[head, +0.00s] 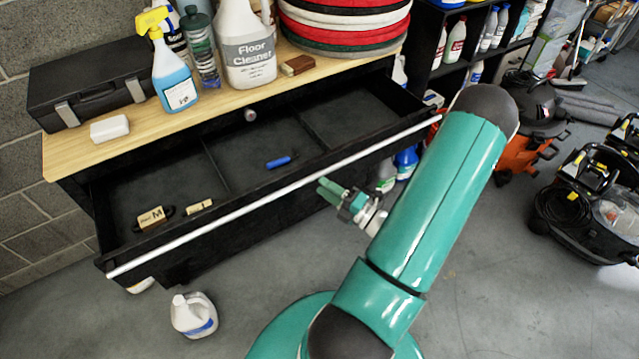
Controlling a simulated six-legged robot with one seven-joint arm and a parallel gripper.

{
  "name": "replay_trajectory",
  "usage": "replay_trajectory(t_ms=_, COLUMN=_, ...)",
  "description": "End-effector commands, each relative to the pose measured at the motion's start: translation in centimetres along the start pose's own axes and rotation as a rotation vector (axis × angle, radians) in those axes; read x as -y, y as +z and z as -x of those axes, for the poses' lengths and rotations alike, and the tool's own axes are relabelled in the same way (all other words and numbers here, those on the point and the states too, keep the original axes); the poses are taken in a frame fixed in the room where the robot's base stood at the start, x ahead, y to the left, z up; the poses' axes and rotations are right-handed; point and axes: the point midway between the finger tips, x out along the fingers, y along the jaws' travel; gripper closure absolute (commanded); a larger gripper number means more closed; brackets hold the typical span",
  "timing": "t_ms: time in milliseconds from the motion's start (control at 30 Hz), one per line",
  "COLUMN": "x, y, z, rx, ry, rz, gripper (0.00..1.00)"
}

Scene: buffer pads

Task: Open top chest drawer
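The black chest (70,190) with a light wooden top stands at the left. Its top drawer (240,195) is pulled out, and the inside with its dividers shows. A long pale bar handle (240,212) runs along the drawer's front edge. Inside lie a blue marker-like item (281,162) and a small block marked M (152,217) with another small block beside it. My gripper (325,190) is in front of the drawer, near the right half of the handle. Its green fingers seem close together, but the gap between them is too small to judge. Contact with the handle cannot be told.
On the chest top stand a black case (90,85), a blue spray bottle (172,75), a floor cleaner jug (246,50) and stacked round pads (345,20). A white jug (194,315) stands on the floor. Cleaning machines (590,200) stand at right; grey floor between is clear.

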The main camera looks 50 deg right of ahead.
Motion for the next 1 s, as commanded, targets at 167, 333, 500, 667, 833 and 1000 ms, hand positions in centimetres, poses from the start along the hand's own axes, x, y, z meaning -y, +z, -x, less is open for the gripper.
replay_trajectory(t_ms=167, x=0.0, y=0.1, z=4.2, rx=0.004, ry=-0.001, rz=0.000, gripper=0.63)
replay_trajectory(t_ms=333, x=0.1, y=0.0, z=7.7, rx=0.003, ry=-0.001, rz=-0.001, gripper=0.63)
replay_trajectory(t_ms=500, x=0.0, y=0.1, z=10.1, rx=0.002, ry=0.000, rz=0.001, gripper=0.63)
replay_trajectory(t_ms=667, x=0.0, y=0.0, z=10.8, rx=-0.001, ry=0.000, rz=0.000, gripper=0.63)
replay_trajectory(t_ms=833, x=0.0, y=0.0, z=10.8, rx=-0.001, ry=0.001, rz=0.000, gripper=0.63)
replay_trajectory(t_ms=1000, x=0.0, y=0.0, z=10.7, rx=0.000, ry=0.000, rz=0.000, gripper=0.63)
